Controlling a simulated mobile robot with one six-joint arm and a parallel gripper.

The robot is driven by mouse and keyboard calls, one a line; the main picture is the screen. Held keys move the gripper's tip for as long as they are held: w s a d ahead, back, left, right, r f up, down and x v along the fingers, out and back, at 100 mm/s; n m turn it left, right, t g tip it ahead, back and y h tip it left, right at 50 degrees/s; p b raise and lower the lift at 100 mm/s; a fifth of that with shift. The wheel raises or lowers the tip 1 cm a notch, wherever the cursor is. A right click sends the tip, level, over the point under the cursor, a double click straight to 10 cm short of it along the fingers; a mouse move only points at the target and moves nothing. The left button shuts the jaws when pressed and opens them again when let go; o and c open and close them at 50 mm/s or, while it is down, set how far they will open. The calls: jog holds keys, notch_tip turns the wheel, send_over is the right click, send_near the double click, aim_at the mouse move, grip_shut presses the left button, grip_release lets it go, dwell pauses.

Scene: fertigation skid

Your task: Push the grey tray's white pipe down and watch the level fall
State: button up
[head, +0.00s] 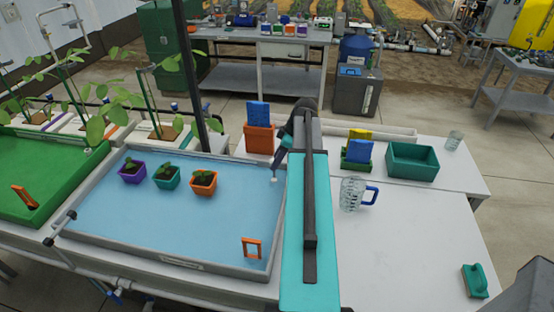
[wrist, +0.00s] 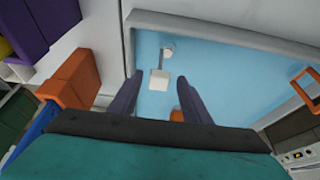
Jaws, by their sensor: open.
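The grey tray (head: 180,262) holds blue water and stands left of my arm in the head view; its rim (wrist: 225,30) crosses the top of the wrist view. The white pipe (wrist: 159,79) shows in the wrist view as a pale squarish end, with a thin grey line leading to a round white piece. In the head view a small white part of it (head: 275,180) shows near the tray's right side. My gripper (wrist: 157,98) is open and empty, its two dark fingers either side of the pipe in the picture. I cannot tell if they touch it. My arm hides part of the tray's right edge.
Three potted seedlings (head: 167,178) stand in the tray, and a small orange frame (head: 252,248) is near its front. An orange holder with a blue block (head: 259,140) stands behind. A glass jug (head: 352,194) and a teal bin (head: 412,162) are to the right.

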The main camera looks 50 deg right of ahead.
jog(key=shift+r, duration=0.15)
jog(key=b+v, duration=0.3)
jog(key=v, duration=1)
jog(key=shift+s+r+b, duration=0.2)
jog(key=shift+r+b, duration=0.05)
jog(key=shift+b, duration=0.1)
jog(key=shift+r, duration=0.1)
dwell(0.3)
